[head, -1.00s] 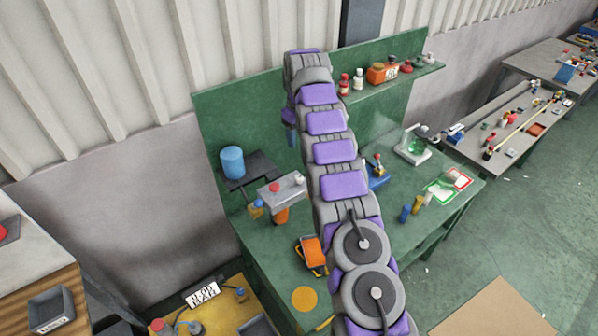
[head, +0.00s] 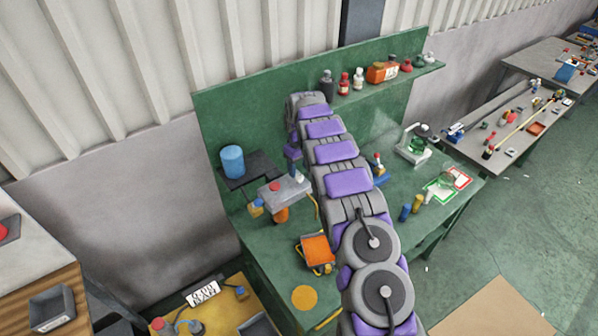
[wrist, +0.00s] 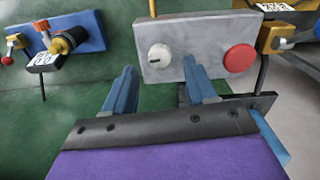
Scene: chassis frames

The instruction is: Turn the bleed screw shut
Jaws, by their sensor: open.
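The bleed screw appears to be the small white slotted head (wrist: 159,55) on a grey block (wrist: 205,30) in the wrist view. Its dark slot lies roughly level. A larger red round button (wrist: 239,58) sits on the same block, to its right. In the head view the grey block (head: 285,190) stands above the green bench, with the white head (head: 299,178) on its right. My gripper (wrist: 160,66) is open and empty, its two blue fingers apart on either side of the slotted head in the picture. I cannot tell whether they touch the block.
In the wrist view, a blue block with a dark-and-yellow fitting (wrist: 70,42) is left, and a brass-coloured fitting (wrist: 278,38) right. In the head view, a blue cylinder (head: 232,162) stands behind the block, an orange item (head: 317,249) lies in front, and a shelf (head: 400,82) holds bottles.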

